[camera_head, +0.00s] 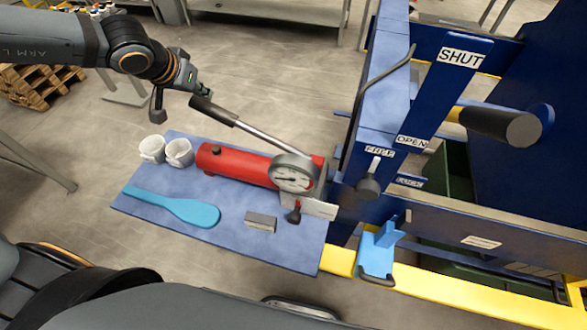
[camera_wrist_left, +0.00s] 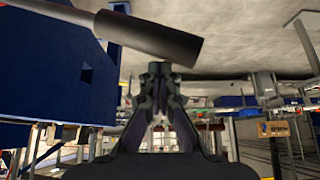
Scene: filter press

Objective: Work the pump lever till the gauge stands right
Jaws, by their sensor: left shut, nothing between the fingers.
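The pump lever (camera_head: 243,126) is a steel rod with a black grip (camera_head: 214,110). It slopes up to the left from the red pump cylinder (camera_head: 236,165) on the blue shelf. The round white gauge (camera_head: 292,175) sits at the cylinder's right end; its fine reading is too small to tell. My left gripper (camera_head: 198,90) is shut and empty just above the grip's outer end. In the left wrist view the grip (camera_wrist_left: 150,37) crosses above the shut fingertips (camera_wrist_left: 159,70), apart from them in the picture; I cannot tell whether they touch. My right gripper is out of view.
The blue press frame with SHUT (camera_head: 461,57) and OPEN (camera_head: 412,141) labels stands at right. A yellow rail (camera_head: 450,290) runs along its front.

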